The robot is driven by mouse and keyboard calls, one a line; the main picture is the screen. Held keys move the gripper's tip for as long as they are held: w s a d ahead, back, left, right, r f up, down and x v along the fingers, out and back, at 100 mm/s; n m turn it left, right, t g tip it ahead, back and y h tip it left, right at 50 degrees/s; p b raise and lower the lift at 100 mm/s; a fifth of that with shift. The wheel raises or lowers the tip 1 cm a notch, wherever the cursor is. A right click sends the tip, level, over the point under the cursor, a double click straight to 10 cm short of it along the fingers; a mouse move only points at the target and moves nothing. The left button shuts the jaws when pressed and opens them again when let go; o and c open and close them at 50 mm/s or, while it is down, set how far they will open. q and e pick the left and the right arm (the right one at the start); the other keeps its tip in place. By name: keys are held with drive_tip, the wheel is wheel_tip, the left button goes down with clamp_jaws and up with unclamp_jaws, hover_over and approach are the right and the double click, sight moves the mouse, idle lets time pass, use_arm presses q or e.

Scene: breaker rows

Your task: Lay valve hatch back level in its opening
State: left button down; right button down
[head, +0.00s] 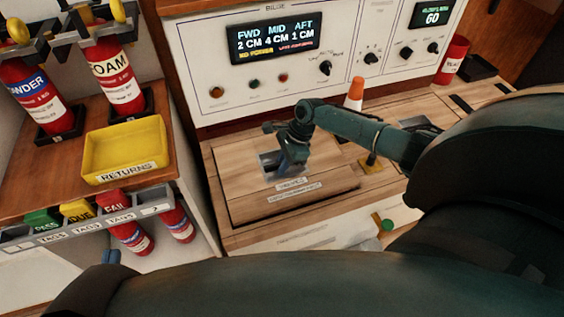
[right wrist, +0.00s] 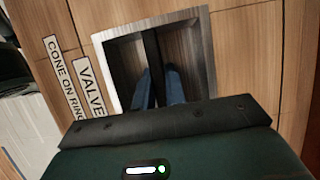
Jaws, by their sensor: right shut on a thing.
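The valve hatch (head: 236,172) is a wooden panel in the wooden counter, with a metal-framed square recess (right wrist: 205,50) and a dark bar (right wrist: 152,52) across it. My right gripper (head: 287,165) reaches down into the recess. In the right wrist view its blue fingers (right wrist: 158,88) sit on either side of the bar, shut on it. The hatch lies over its opening, with a dark line along its front edge; I cannot tell whether it is fully level. My left gripper (head: 110,258) shows only as small bluish tips at the lower left, and its jaw state is unclear.
An orange cone (head: 355,93) stands behind my right forearm. A panel with displays and knobs (head: 305,60) rises behind the counter. At left are a yellow returns tray (head: 125,150), extinguishers (head: 115,75) and tag bins (head: 75,210). A red can (head: 452,60) stands at the back right.

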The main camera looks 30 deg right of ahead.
use_arm(q)
drive_tip(key=shift+f+b, duration=0.5)
drive_tip(key=shift+f, duration=0.05)
use_arm(e)
drive_tip(key=shift+w+f, duration=0.1)
drive_tip(key=shift+f, duration=0.8)
drive_tip(key=c, duration=1.4)
unclamp_jaws()
drive_tip(key=shift+o, duration=0.2)
drive_tip(key=shift+s+f, duration=0.2)
drive_tip(key=shift+f, duration=0.05)
drive_tip(key=p+v, duration=0.2)
drive_tip(key=v, duration=0.1)
drive_tip(key=shift+w+r, duration=0.1)
drive_tip(key=shift+r, duration=0.2)
drive_tip(key=p+v, duration=0.3)
drive_tip(key=v, duration=0.5)
drive_tip(key=shift+d+r+p, duration=0.15)
drive_tip(key=shift+r+p, duration=0.15)
use_arm(q)
drive_tip(key=shift+s+a+r+n+g+y, duration=0.25)
drive_tip(key=shift+a+n+g+y, duration=0.2)
drive_tip(key=shift+g, duration=0.4)
drive_tip(key=shift+s+a+r+n+g+y, duration=0.2)
drive_tip(key=shift+n+g+y, duration=0.15)
drive_tip(key=shift+g+y, duration=0.35)
use_arm(e)
drive_tip(key=shift+d+r, duration=0.25)
drive_tip(key=shift+r, duration=0.35)
